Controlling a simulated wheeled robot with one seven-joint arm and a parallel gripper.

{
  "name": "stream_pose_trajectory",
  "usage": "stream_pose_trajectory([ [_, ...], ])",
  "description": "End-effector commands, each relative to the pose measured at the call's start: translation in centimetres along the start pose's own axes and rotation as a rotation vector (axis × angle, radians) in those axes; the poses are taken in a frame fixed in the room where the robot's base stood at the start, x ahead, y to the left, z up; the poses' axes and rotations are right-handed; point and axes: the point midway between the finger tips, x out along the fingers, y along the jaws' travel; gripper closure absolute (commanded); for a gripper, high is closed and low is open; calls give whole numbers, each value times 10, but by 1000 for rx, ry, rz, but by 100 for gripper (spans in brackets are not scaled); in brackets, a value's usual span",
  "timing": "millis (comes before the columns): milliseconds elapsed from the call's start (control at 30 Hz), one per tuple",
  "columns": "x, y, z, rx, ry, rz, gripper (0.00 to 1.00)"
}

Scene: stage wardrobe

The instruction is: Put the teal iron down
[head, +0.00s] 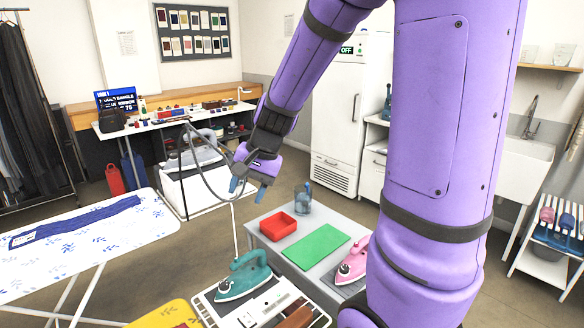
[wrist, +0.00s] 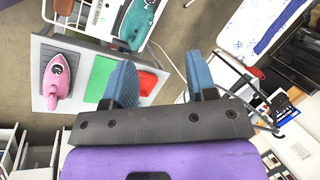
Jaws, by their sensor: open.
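The teal iron (head: 243,277) rests on a dark pad in a white-framed tray or stand (head: 208,306) at the bottom centre of the head view. It also shows at the top of the wrist view (wrist: 137,22). My gripper (head: 251,189) is open and empty, with blue fingertips, in the air above and behind the iron. In the wrist view the two blue fingers (wrist: 163,84) are spread apart with nothing between them. The iron is clear of the fingers.
A grey cabinet right of the iron carries a red tray (head: 278,226), a green mat (head: 316,246) and a pink iron (head: 353,260). An ironing board (head: 85,250) with blue cloth (head: 75,221) is at left. A yellow board (head: 166,315) is in front.

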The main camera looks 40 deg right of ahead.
Motion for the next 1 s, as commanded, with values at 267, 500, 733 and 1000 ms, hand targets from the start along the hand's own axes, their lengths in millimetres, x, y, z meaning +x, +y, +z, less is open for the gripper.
stream_pose_trajectory([
  [267,-66,2,66,-351,97,38,48],
  [500,-110,22,116,-621,202,99,48],
  [733,-138,47,148,-811,299,164,48],
  [1000,-147,58,158,-877,340,194,48],
])
